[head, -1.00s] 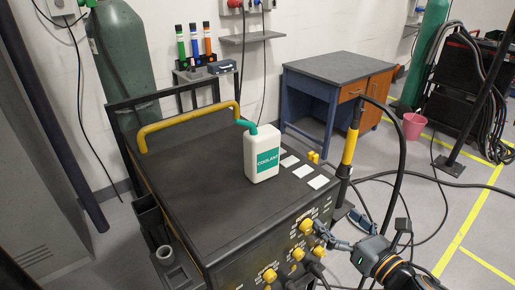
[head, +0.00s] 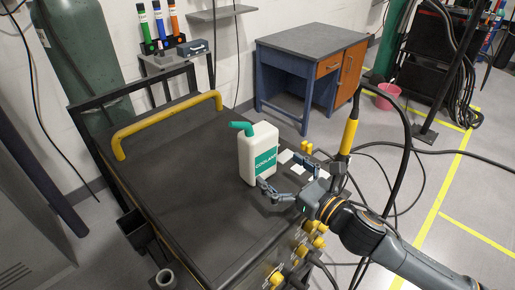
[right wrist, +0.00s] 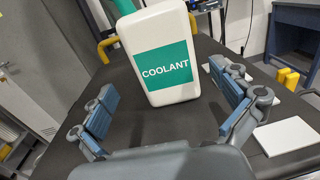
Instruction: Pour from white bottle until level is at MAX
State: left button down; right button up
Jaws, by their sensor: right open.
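The white bottle (head: 258,155) with a green COOLANT label and a green spout stands upright on the dark top of the machine cart (head: 180,170). My right gripper (head: 273,178) is open, low over the cart top and just in front of the bottle. In the right wrist view the bottle (right wrist: 163,55) stands ahead, between and beyond the two open fingers (right wrist: 168,112), which seem not to touch it. No MAX mark or liquid level can be made out. My left gripper is not in view.
White cards (head: 285,157) and yellow blocks (head: 306,147) lie right of the bottle. A yellow handle (head: 165,122) rises at the cart's back. Yellow knobs (head: 300,250) line its front. A black hose (head: 400,130) arches at the right. The cart top left of the bottle is clear.

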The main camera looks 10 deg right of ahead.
aim_at(267, 153)
jog(key=x, duration=0.2)
jog(key=shift+w+a, duration=0.15)
jog(key=shift+w, duration=0.15)
jog(key=shift+w+a, duration=0.1)
jog(key=shift+w, duration=0.1)
jog(key=w+p, duration=0.1)
jog(key=w+a+r+p, duration=0.1)
jog(key=shift+w+r, duration=0.3)
jog(key=shift+w+a+f+p, duration=0.15)
jog(key=shift+w+a, duration=0.1)
jog(key=shift+w, duration=0.2)
jog(key=shift+w+a+f+p, duration=0.15)
jog(key=shift+w+a, duration=0.1)
jog(key=shift+w, duration=0.2)
jog(key=shift+w+a, duration=0.1)
jog(key=shift+w, duration=0.05)
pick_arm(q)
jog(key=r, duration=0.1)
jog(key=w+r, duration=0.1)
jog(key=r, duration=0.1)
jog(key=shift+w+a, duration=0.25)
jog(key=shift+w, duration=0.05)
pick_arm(e)
jog(key=shift+c, duration=1.3)
jog(key=c, duration=1.4)
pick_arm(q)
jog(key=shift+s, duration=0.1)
pick_arm(e)
jog(key=shift+r, duration=0.15)
